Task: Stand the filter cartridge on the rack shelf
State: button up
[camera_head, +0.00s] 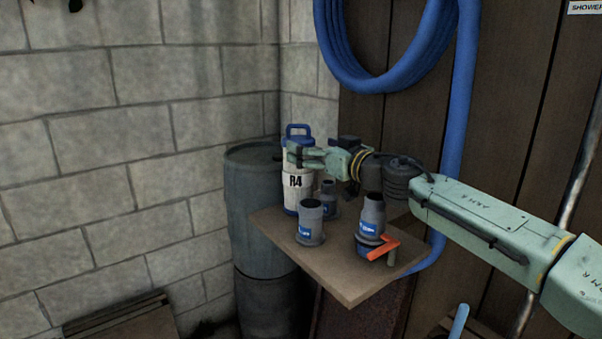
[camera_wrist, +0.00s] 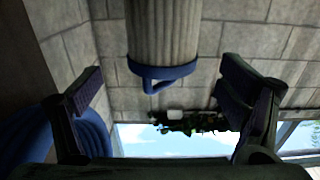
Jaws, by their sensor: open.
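The filter cartridge (camera_head: 297,194) is a white cylinder marked "R4" with blue end bands and a blue top handle. It stands upright at the back left of a brown board shelf (camera_head: 345,287). My gripper (camera_head: 303,157) is level with its upper part and covers some of it in the head view. In the wrist view, the cartridge's pleated body (camera_wrist: 163,28) and blue handled end lie between the open fingers (camera_wrist: 160,84), with a gap on both sides. I cannot tell how deep between the fingers it is.
Grey fittings (camera_head: 311,223) stand on the board, one near the front right (camera_head: 371,213) beside an orange-red handle (camera_head: 383,247). A grey drum (camera_head: 254,216) stands left of the board. A blue hose (camera_head: 459,120) hangs on the dark panelled wall behind. Block walls close the corner.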

aim_at(298, 138)
jog(key=x, duration=0.1)
jog(key=p+x, duration=0.1)
jog(key=x, duration=0.1)
jog(key=p+x, duration=0.1)
jog(key=shift+w+a+r, duration=0.25)
jog(key=shift+a+r, duration=0.05)
jog(key=shift+a, duration=0.05)
jog(key=shift+w+a+f, duration=0.15)
jog(key=shift+w+a, duration=0.1)
jog(key=shift+w, duration=0.15)
jog(key=shift+c, duration=0.6)
jog(key=c, duration=1.9)
